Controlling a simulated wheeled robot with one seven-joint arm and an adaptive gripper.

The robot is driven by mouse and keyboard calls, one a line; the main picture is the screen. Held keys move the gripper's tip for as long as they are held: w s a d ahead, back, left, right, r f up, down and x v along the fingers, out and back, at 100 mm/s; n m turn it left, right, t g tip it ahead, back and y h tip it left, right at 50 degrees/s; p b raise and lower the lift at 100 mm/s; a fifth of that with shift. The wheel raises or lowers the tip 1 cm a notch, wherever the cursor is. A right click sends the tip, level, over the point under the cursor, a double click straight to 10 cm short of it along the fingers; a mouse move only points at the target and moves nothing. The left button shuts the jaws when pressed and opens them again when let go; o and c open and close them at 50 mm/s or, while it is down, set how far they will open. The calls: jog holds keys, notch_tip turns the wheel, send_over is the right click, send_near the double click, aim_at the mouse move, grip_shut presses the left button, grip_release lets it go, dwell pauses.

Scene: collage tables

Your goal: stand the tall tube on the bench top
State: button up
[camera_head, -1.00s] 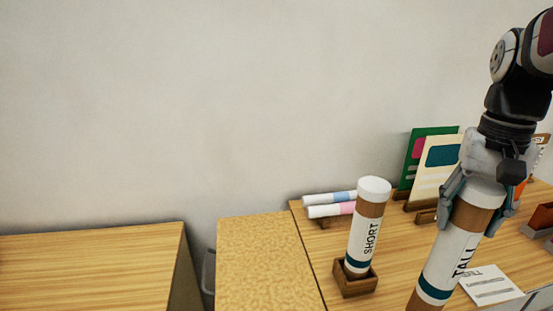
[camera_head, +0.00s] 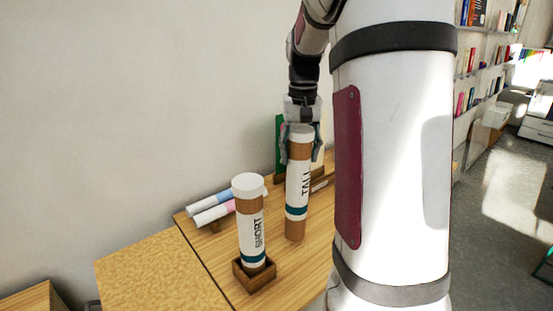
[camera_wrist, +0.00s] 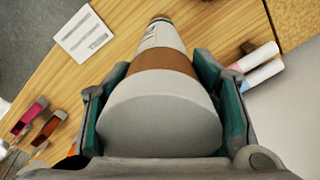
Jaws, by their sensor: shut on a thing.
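The tall tube (camera_head: 297,190) is brown with a white cap, a white "TALL" label and a teal band. My gripper (camera_head: 301,148) is shut around its upper end, from above. The tube is close to upright over the wooden table top (camera_head: 222,262); I cannot tell whether its lower end touches the wood. In the wrist view the tube's white cap (camera_wrist: 160,118) fills the space between the fingers, and the body runs away toward the table.
The short tube (camera_head: 251,225) stands in a small wooden holder (camera_head: 254,277) left of the tall tube. White rolls (camera_head: 212,207) lie behind it. A speckled tan surface (camera_head: 150,270) adjoins at left. A white card (camera_wrist: 84,35) lies on the wood. My arm hides the right side.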

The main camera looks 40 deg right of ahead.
aim_at(297, 188)
jog(key=shift+w+d, duration=0.45)
jog(key=shift+w, duration=0.1)
jog(key=shift+f+p, duration=0.4)
jog(key=shift+f, duration=1.5)
jog(key=o, duration=1.7)
